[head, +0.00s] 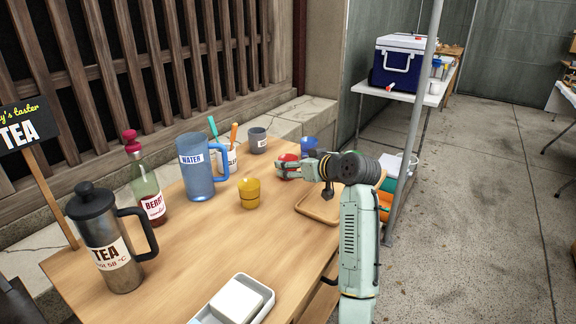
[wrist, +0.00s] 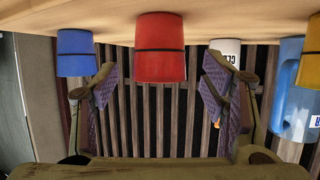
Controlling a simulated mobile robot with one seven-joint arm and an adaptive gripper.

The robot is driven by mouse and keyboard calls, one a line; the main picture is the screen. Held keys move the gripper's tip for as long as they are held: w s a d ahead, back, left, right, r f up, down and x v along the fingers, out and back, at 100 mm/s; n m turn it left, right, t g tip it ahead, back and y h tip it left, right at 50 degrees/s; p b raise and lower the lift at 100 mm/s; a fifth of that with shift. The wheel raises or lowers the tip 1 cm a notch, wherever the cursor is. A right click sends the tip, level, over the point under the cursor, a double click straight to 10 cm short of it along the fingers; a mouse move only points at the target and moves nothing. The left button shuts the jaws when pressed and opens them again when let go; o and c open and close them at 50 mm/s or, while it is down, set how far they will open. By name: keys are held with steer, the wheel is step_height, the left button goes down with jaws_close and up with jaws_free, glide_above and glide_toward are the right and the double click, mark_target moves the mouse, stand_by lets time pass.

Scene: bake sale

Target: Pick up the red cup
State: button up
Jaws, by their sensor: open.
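The red cup (wrist: 160,48) stands on the wooden table, which appears upside down at the top of the wrist view. It has a dark band around it and sits centred in the gap between my fingers, a little beyond the tips. In the head view the red cup (head: 289,157) is partly hidden behind my gripper (head: 288,167). My gripper (wrist: 160,82) is open and empty, its two padded fingers spread wide to either side of the cup's line. I cannot see either finger touching the cup.
A blue cup (wrist: 75,52) stands close on one side of the red cup, and a white container (wrist: 226,47) on the other. A yellow cup (head: 249,192), blue water pitcher (head: 198,172) and wooden tray (head: 318,212) are nearby. A metal pole (head: 412,130) rises right of my arm.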

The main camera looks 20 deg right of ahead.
steer(key=shift+x, duration=1.25)
steer(key=shift+c, duration=0.5)
steer(key=c, duration=0.9)
